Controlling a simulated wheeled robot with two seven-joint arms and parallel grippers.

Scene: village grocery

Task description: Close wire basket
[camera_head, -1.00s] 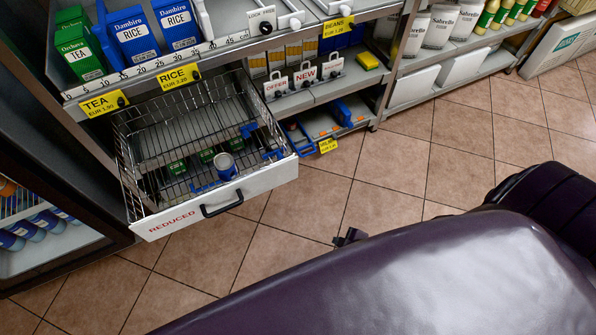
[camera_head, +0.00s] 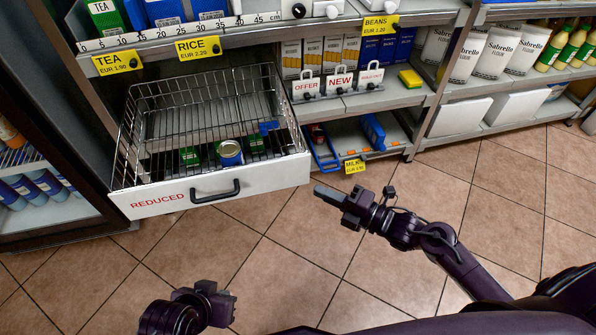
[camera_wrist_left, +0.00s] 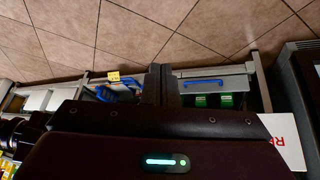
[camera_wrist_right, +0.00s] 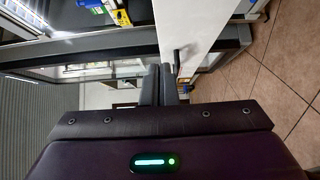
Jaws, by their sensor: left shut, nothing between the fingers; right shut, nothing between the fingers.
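The wire basket (camera_head: 128,150) is pulled out from under the shelf at the left in the head view. Its white front panel (camera_head: 285,174) reads REDUCED and carries a black handle (camera_head: 216,191). A can (camera_head: 230,154) and several green packs lie inside the basket or below its wires; I cannot tell which. My right gripper (camera_head: 326,194) is shut and empty, just right of the panel and apart from it. My left gripper (camera_head: 228,303) is shut and empty, low in front of the panel. A white panel with a dark handle (camera_wrist_right: 178,61) shows beyond the right fingers in the right wrist view.
A shelf edge with TEA (camera_head: 117,62) and RICE (camera_head: 199,48) tags runs above the basket. A fridge (camera_head: 40,190) stands at the left. A low shelf with a blue tray (camera_head: 325,152) lies right of the basket. The tiled floor (camera_head: 290,265) in front is clear.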

